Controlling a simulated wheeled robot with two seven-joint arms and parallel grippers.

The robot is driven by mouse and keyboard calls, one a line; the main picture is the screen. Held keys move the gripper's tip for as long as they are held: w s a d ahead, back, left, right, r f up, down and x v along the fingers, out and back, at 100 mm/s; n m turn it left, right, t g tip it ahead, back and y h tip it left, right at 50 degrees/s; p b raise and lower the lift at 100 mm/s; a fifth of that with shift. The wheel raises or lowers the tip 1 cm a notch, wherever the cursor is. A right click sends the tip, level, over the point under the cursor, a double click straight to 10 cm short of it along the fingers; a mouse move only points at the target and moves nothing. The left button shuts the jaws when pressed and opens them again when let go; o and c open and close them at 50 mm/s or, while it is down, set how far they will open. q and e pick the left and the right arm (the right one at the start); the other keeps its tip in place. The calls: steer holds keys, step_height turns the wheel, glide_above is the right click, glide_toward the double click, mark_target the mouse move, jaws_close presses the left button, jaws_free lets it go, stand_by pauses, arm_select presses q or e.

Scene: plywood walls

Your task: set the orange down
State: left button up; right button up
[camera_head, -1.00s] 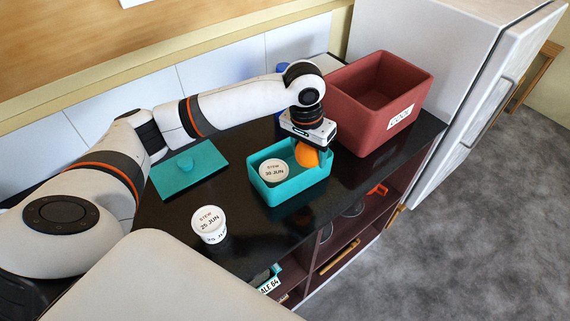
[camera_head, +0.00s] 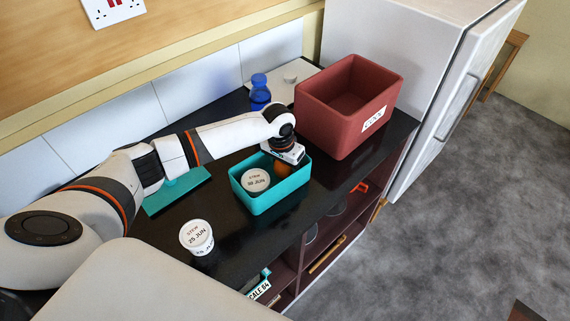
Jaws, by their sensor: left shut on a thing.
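The orange (camera_head: 282,169) is in the right part of the teal box (camera_head: 272,199), low between its walls. My left gripper (camera_head: 284,161) reaches down over the box and is shut on the orange; its fingers are mostly hidden. I cannot tell whether the orange touches the box floor. A white tub labelled STEW 30 JUN (camera_head: 256,180) sits in the same box, left of the orange. My right gripper is not in view.
A second stew tub, 25 JUN (camera_head: 197,237), stands on the black counter (camera_head: 240,238). A teal lid (camera_head: 178,191) lies partly behind my arm. A dark red bin (camera_head: 340,131) stands behind right, a blue bottle (camera_head: 260,93) at the back. A white fridge (camera_head: 400,60) borders the right.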

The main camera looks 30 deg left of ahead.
mark_target(281, 164)
arm_select(q)
steer(key=shift+f, duration=0.15)
steer(key=o, duration=0.8)
steer(key=shift+r, duration=0.45)
steer(key=r, duration=0.3)
steer(key=s+r+b, duration=0.1)
steer(key=r, duration=0.7)
steer(key=shift+s+a+r+b, duration=0.15)
steer(key=shift+s+a+b, duration=0.1)
steer(key=shift+b, duration=0.1)
